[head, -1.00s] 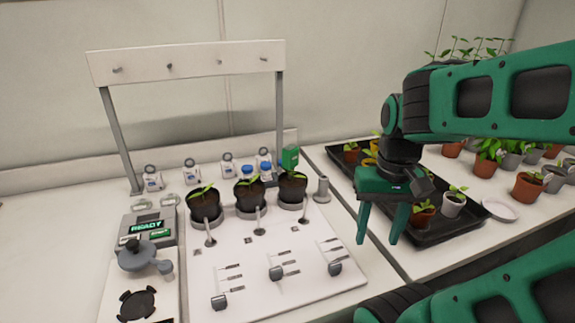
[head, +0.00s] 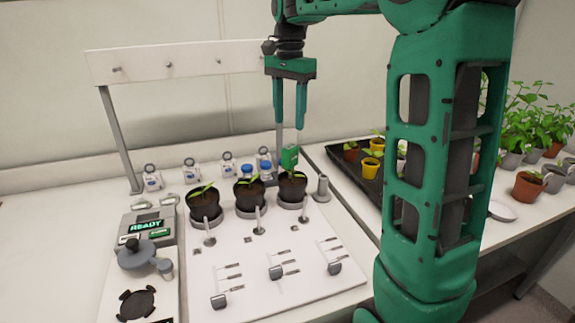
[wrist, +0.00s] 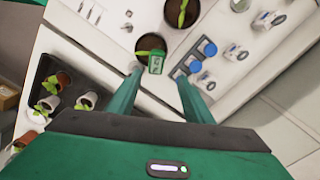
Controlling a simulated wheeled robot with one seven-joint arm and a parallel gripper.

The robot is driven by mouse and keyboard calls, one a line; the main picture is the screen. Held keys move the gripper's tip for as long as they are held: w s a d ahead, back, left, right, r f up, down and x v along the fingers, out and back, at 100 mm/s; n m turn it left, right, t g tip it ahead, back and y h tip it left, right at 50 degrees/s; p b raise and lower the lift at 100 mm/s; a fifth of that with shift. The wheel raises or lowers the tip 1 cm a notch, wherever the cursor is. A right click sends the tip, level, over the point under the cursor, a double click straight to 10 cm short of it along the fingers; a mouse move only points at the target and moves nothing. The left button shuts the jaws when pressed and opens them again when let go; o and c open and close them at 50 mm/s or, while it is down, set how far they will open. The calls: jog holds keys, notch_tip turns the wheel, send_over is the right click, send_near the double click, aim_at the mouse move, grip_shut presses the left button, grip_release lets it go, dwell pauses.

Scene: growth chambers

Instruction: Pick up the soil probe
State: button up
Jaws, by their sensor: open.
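The soil probe (head: 289,158) has a green box-shaped head and stands in the soil of the rightmost of three dark pots (head: 293,188). In the wrist view the probe's head (wrist: 155,65) shows in its pot (wrist: 150,46), between and beyond my fingers. My gripper (head: 289,126) points down with its two green fingers apart and empty. Its fingertips (wrist: 186,76) are above the probe's head in the head view, and I see no contact. The probe's lower part is hidden in the pot.
A white rack with pegs (head: 190,62) stands behind the pots. Several small bottles (head: 191,170) line the back. A grey cylinder (head: 322,187) stands right of the probe's pot. A black tray of seedlings (head: 345,165) lies to the right. A READY device (head: 150,226) is at left.

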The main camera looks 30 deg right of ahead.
aim_at(290, 147)
notch_tip(290, 147, down, 4)
jog(key=shift+s+f, duration=0.25)
jog(key=shift+f, duration=1.2)
jog(key=shift+s+f, duration=0.15)
jog(key=shift+f, duration=1.2)
grip_shut()
